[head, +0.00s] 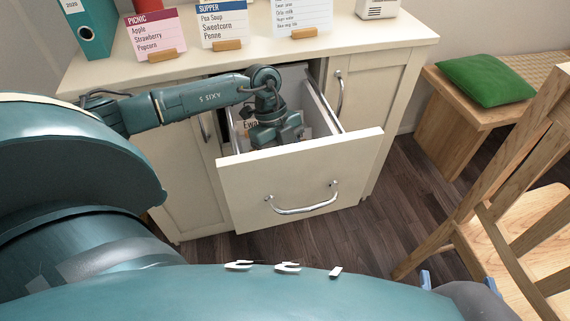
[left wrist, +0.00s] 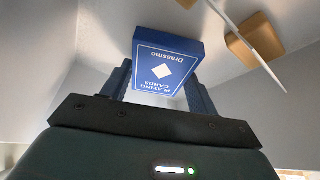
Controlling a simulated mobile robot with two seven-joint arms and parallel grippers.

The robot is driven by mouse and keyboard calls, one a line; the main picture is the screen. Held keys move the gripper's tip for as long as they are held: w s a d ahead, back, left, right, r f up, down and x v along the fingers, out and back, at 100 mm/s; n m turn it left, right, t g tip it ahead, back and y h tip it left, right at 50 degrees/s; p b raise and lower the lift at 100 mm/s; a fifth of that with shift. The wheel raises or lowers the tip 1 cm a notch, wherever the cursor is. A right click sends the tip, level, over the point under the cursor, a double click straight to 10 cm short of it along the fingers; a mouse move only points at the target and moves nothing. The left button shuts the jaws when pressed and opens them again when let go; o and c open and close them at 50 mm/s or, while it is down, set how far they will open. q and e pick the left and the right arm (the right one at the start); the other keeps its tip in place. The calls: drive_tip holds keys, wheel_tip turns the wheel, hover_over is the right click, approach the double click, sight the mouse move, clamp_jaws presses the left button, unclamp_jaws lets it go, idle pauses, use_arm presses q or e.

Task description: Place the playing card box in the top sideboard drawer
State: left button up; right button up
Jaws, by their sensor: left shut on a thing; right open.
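The blue playing card box (left wrist: 165,62) shows in the left wrist view, between the fingers of my left gripper (left wrist: 165,85). My left gripper (head: 277,134) is shut on it and points down inside the open top sideboard drawer (head: 300,185). The box is hidden in the head view by the gripper and drawer front. I cannot tell whether it touches the drawer floor. My right gripper (head: 458,284) is low at the bottom right of the head view, open and apart from the drawer; only its blue fingertips and part of its body show.
A name card in a wooden holder (left wrist: 255,40) stands in the drawer beside the box. The sideboard top (head: 345,48) holds a teal binder (head: 88,28) and several list cards. A wooden chair (head: 515,200) and a bench with a green cushion (head: 485,80) are on the right.

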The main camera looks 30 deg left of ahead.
use_arm(q)
drive_tip(key=shift+f, duration=0.25)
drive_tip(key=o, duration=1)
drive_tip(key=p+v, duration=0.1)
drive_tip(key=v, duration=0.5)
drive_tip(key=shift+r+p, duration=0.15)
drive_tip(key=shift+p, duration=0.25)
drive_tip(key=shift+w+a+r, duration=0.1)
drive_tip(key=shift+a+r, duration=0.15)
drive_tip(key=shift+r, duration=0.4)
use_arm(e)
drive_tip(key=shift+s+d+g, duration=0.2)
drive_tip(key=shift+s+g, duration=0.05)
drive_tip(key=shift+g, duration=0.45)
